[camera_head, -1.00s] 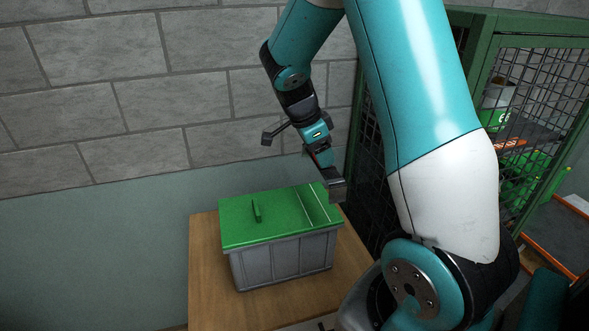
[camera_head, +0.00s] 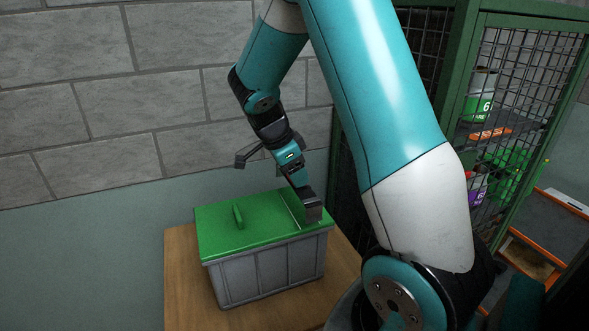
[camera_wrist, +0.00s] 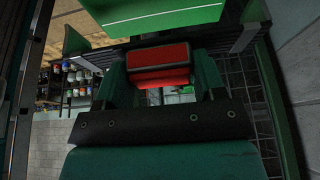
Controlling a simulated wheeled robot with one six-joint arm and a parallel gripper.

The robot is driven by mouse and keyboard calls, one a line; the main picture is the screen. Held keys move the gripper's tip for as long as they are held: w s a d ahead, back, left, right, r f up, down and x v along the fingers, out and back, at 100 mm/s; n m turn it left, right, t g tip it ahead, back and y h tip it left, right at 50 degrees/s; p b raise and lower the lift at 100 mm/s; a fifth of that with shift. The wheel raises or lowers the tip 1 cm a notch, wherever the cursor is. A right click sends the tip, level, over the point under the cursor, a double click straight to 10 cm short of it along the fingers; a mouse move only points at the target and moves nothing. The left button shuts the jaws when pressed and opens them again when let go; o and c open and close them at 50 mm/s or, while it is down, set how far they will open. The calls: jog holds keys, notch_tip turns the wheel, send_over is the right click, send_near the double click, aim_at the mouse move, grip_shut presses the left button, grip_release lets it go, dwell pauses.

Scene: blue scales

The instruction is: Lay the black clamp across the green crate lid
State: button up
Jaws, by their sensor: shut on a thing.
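The green crate lid (camera_head: 240,228) sits on a grey ribbed crate (camera_head: 262,277), with a small raised green handle on top. My gripper (camera_head: 307,192) points down over the lid's right end. It is shut on the black clamp (camera_head: 312,211), which shows there as a dark block near the lid's front right edge. I cannot tell whether the clamp touches the lid. In the wrist view, the clamp shows a red part (camera_wrist: 158,60) between my two fingers. The lid also shows at the top of the wrist view (camera_wrist: 165,18). Much of the clamp is hidden.
The crate stands on a wooden table (camera_head: 185,290) against a block wall (camera_head: 110,100). A green mesh cage (camera_head: 458,90) with containers inside stands close at the right. Bare tabletop shows left and front of the crate.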

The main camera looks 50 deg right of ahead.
aim_at(290, 183)
jog(key=shift+f+b, duration=2.15)
jog(key=shift+f, duration=0.8)
jog(key=shift+f+b, duration=0.4)
jog(key=shift+b, duration=0.25)
jog(key=o, duration=1.1)
jog(key=shift+c, duration=0.2)
jog(key=shift+r, duration=0.15)
jog(key=shift+r+p, duration=2.9)
jog(key=shift+r, duration=1)
